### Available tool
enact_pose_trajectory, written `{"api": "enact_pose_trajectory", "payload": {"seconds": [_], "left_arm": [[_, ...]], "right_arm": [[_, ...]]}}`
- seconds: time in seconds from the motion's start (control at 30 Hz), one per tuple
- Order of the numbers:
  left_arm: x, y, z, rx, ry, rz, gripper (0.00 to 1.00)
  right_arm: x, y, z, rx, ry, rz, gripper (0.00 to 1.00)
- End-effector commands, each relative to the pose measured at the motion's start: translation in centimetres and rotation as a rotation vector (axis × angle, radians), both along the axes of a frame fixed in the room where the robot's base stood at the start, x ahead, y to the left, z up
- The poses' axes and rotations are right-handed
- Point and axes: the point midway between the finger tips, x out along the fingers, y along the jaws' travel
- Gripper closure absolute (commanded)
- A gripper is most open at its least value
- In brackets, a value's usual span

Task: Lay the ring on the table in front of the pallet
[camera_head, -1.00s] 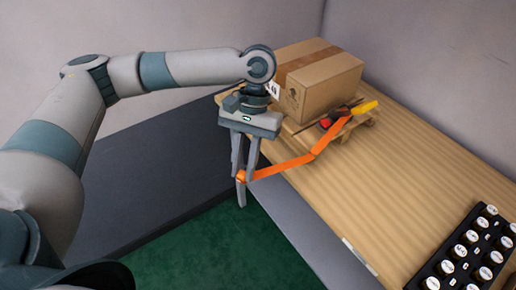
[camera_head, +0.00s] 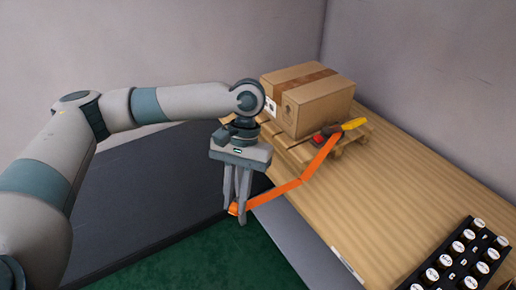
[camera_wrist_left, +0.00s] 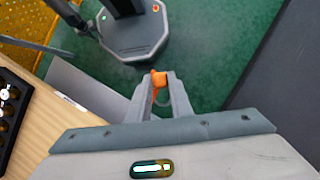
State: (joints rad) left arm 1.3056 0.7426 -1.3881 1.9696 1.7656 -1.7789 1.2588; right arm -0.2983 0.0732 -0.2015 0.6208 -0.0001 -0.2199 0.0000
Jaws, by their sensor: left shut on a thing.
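My left gripper (camera_head: 237,213) points down beyond the table's near left edge. It is shut on the end of an orange strap (camera_head: 280,190). In the left wrist view, the orange end (camera_wrist_left: 159,79) sits between the fingertips (camera_wrist_left: 160,84), with a small grey ring-like piece (camera_wrist_left: 173,94) beside it; I cannot tell its full shape. The strap runs from the gripper to a red and yellow tool-like piece (camera_head: 340,129) at the wooden pallet (camera_head: 347,150). The pallet stands on the table (camera_head: 390,185) under a cardboard box. My right gripper is out of view.
The cardboard box (camera_head: 312,101) stands on the pallet near the back wall. A black rack (camera_head: 459,258) with several white-topped pieces is at the right front. The table between pallet and rack is bare. Green floor (camera_head: 215,262) lies below the gripper.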

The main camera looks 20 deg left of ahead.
Motion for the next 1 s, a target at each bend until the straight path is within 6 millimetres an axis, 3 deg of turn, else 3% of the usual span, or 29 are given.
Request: {"api": "enact_pose_trajectory", "payload": {"seconds": [0.27,0.5,0.67,0.8,1.0], "left_arm": [[2.3,-1.8,0.5,-0.003,0.004,0.089,1.00],[7.6,-5.0,2.4,-0.007,0.008,0.370,1.00],[11.4,-5.7,3.9,-0.006,0.010,0.655,1.00],[15.6,-4.0,5.1,-0.002,0.010,1.058,1.00],[18.6,1.3,3.8,0.002,0.012,1.598,1.00]], "right_arm": [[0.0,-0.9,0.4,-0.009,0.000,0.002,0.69],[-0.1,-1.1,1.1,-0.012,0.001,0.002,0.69],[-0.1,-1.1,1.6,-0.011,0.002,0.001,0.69],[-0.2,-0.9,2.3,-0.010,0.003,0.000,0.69],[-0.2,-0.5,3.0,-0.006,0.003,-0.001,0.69]]}}
